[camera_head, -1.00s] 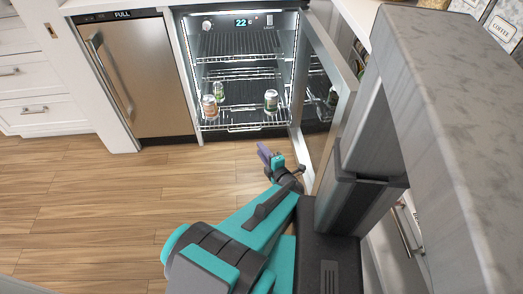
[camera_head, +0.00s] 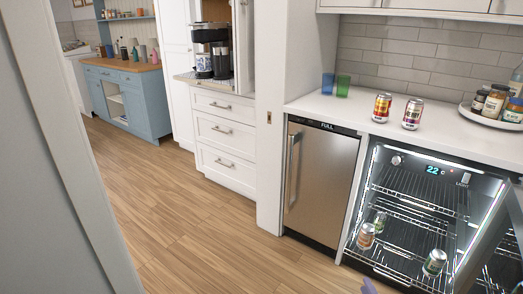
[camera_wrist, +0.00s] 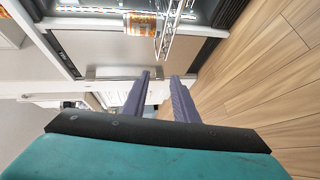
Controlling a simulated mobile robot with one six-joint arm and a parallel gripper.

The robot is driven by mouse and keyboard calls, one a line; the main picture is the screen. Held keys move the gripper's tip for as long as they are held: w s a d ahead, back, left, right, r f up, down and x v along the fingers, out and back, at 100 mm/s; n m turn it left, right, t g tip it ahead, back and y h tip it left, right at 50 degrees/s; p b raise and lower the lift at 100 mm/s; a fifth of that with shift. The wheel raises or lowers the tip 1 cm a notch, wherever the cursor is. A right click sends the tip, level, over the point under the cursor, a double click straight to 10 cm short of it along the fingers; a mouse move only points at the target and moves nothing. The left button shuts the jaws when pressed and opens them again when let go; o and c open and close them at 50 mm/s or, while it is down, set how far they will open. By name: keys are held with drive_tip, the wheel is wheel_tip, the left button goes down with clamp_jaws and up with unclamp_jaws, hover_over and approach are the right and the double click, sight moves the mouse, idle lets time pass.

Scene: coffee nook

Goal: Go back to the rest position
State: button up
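My gripper shows in the wrist view (camera_wrist: 159,84) with its two purple fingers apart and nothing between them. In the head view only a purple tip of it (camera_head: 368,287) shows at the bottom edge, in front of the open drinks fridge (camera_head: 423,206). The rest of my arm is out of that view. The fridge is lit, and several cans stand on its lower rack, including an orange-and-white one (camera_head: 365,236) and a green one (camera_head: 434,262). An orange-and-green can (camera_wrist: 140,23) shows beyond the fingers in the wrist view, clear of them.
The open fridge door (camera_head: 497,262) stands at the lower right. A shut steel appliance (camera_head: 320,185) is left of the fridge. Two cans (camera_head: 382,107) (camera_head: 412,113) and blue and green cups (camera_head: 328,83) (camera_head: 343,85) stand on the counter. The wooden floor (camera_head: 205,225) is clear.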

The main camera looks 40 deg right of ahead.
drive_tip(key=w+a+r+n+t+y+p, duration=0.1)
drive_tip(key=w+a+n+y+p, duration=0.1)
drive_tip(key=w+a, duration=0.5)
drive_tip(key=w+a+r+n+t+y+p, duration=0.1)
drive_tip(key=w+a+r+y, duration=0.15)
drive_tip(key=w, duration=0.95)
drive_tip(key=w+a+r+n+t+y+p, duration=0.1)
drive_tip(key=w+a+n+y+p, duration=0.1)
drive_tip(key=w+a, duration=0.55)
drive_tip(key=w+a+f+m+g+y+p, duration=0.2)
drive_tip(key=w+a+p, duration=0.3)
drive_tip(key=w+a, duration=1.05)
drive_tip(key=s+a+f+m+g+p, duration=0.1)
drive_tip(key=s+a+f+m+g, duration=0.2)
drive_tip(key=a, duration=0.5)
drive_tip(key=s+a+f+m+g+p, duration=0.1)
drive_tip(key=s+a+f+g+p, duration=0.15)
drive_tip(key=a+f+g, duration=0.4)
drive_tip(key=s+a+m+g+y, duration=0.1)
drive_tip(key=s+a+m+g, duration=0.3)
drive_tip(key=s, duration=0.8)
drive_tip(key=s+a+m+g+y, duration=0.1)
drive_tip(key=s+a+m+g, duration=0.2)
drive_tip(key=s, duration=0.9)
drive_tip(key=shift+s+a+r+m+g, duration=0.4)
drive_tip(key=shift+m+g, duration=0.1)
drive_tip(key=shift+g, duration=0.45)
drive_tip(key=shift+d, duration=0.15)
